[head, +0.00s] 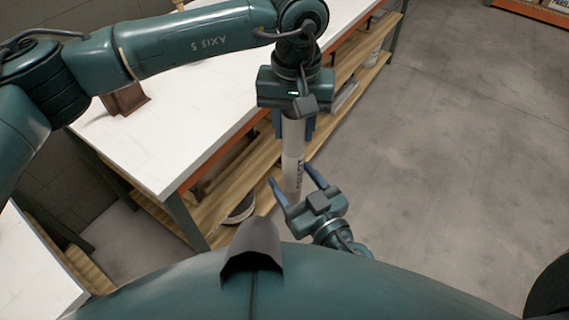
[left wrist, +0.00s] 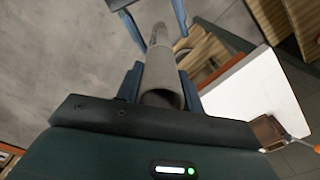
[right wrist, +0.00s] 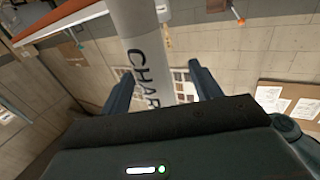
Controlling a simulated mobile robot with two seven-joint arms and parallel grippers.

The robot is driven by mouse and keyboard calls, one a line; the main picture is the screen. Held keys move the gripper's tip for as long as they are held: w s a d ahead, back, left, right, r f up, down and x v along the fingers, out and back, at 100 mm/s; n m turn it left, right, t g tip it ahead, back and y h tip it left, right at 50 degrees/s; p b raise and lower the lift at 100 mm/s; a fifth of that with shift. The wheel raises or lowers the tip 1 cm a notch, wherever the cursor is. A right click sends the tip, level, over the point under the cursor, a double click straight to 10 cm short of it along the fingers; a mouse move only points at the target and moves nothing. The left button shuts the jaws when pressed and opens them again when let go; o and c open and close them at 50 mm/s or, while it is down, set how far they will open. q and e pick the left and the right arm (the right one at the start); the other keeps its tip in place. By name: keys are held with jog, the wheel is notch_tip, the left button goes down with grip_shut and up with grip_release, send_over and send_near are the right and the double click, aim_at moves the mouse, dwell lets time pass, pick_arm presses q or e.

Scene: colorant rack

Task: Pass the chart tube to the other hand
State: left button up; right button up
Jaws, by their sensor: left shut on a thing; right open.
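The chart tube (head: 292,160) is a pale grey-white cylinder with dark lettering, hanging roughly upright in the head view. My left gripper (head: 294,128) is shut on its upper part. The tube also runs away between the left fingers in the left wrist view (left wrist: 160,72). My right gripper (head: 293,180) is below, open, with its blue fingers spread on either side of the tube's lower part. In the right wrist view the lettered tube (right wrist: 145,50) stands between the two open fingers (right wrist: 160,85). I cannot tell whether either right finger touches it.
A white-topped table (head: 165,150) with wooden lower shelves (head: 240,180) stands left of and behind the tube. A brown holder (head: 125,100) sits on its top. Concrete floor (head: 450,150) is clear to the right.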

aim_at(284, 165)
jog(key=shift+x, duration=2.35)
pick_arm(q)
jog(key=shift+d, duration=0.15)
pick_arm(e)
jog(key=shift+s+a, duration=0.1)
jog(key=shift+a, duration=0.05)
jog(key=c, duration=1)
pick_arm(q)
jog(key=o, duration=1)
pick_arm(e)
jog(key=shift+c, duration=0.8)
pick_arm(q)
jog(key=o, duration=0.3)
jog(key=shift+o, duration=0.2)
